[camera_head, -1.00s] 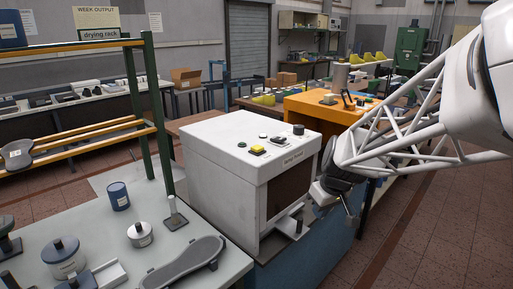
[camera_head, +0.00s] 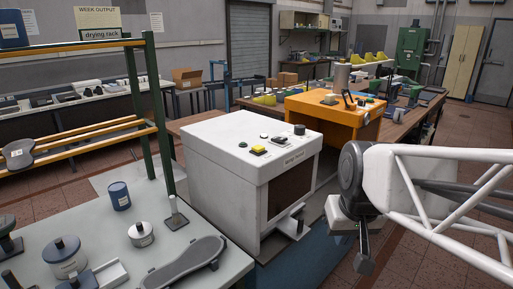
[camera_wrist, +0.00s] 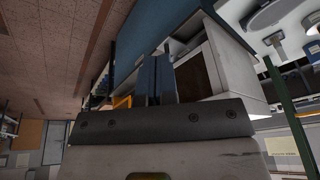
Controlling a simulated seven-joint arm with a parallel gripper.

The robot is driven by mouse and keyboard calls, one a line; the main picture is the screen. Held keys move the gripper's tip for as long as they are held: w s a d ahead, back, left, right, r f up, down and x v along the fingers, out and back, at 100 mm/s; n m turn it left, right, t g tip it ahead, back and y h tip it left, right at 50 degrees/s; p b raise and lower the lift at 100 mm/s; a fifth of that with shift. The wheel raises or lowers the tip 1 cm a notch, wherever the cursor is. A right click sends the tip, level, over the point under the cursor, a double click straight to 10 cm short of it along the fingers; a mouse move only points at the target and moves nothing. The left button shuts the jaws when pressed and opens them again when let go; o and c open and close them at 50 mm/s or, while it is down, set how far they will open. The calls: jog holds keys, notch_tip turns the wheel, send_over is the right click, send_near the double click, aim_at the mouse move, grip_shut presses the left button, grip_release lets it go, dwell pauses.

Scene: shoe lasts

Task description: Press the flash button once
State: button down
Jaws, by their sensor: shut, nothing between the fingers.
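A white box-shaped machine (camera_head: 222,185) stands in the middle of the head view, with a dark opening on its right side. Its top carries a yellow button (camera_head: 258,149), a green button (camera_head: 242,144), a black knob (camera_head: 299,129) and small switches. I cannot read which control is the flash button. My gripper (camera_head: 363,262) hangs to the right of the machine, below its top and apart from it, fingers pointing down. In the wrist view the two fingers (camera_wrist: 156,80) are together and empty, with the white machine (camera_wrist: 237,65) beyond them, seen at a tilt.
An orange machine (camera_head: 324,116) stands behind the white one. A grey table (camera_head: 85,205) at the front left holds a blue cup (camera_head: 119,196), round weights and a grey sole shape (camera_head: 185,262). A green-posted rack (camera_head: 158,110) rises at left. Space above the white machine is clear.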

notch_tip(320, 180, up, 16)
jog(key=m+t+y, duration=0.3)
jog(key=m+t, duration=0.2)
send_over(260, 147)
jog(key=shift+w, duration=0.2)
jog(key=shift+f, duration=0.25)
jog(key=shift+f, duration=4.2)
